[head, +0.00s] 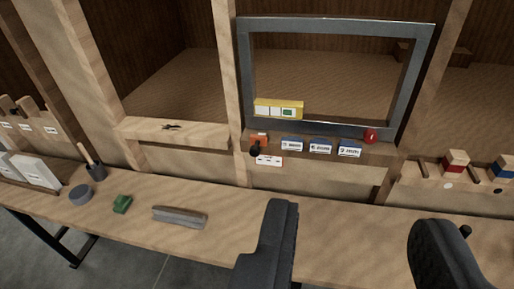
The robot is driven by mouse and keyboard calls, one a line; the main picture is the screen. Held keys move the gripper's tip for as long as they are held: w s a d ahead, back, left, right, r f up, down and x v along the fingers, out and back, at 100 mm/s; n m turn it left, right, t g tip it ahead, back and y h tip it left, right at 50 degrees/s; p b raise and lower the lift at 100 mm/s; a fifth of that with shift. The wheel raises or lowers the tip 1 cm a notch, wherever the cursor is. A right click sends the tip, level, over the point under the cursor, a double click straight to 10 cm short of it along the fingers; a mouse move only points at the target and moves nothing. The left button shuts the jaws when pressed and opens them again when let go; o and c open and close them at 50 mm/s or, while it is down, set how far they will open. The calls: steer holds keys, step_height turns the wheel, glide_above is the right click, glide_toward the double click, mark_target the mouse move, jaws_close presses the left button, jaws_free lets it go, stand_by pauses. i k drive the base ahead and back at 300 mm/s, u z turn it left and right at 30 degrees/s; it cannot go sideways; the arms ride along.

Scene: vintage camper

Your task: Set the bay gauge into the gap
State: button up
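My gripper (356,216) is open, its two dark fingers wide apart over the bench front, with only bare wood between them. No thing is clearly marked as the bay gauge. A grey bar-shaped block (180,217) lies flat on the bench left of my gripper. A yellow block (278,109) with white and green panels stands at the lower left inside a grey metal frame (410,75). The frame is upright between wooden posts, with a large opening. I cannot tell which opening is the gap.
The bench (235,215) also bears a green block (122,204), a grey round tin (80,194) and a dark cup (96,172) with a handle. A ledge under the frame has blue-white labels (320,146) and a red knob (370,136). Coloured blocks (456,162) stand right.

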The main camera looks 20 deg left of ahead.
mark_target(260, 139)
steer(key=u, duration=0.05)
steer(key=k, duration=0.55)
steer(key=z, duration=0.35)
steer(key=i, duration=1.4)
steer(key=u, duration=0.35)
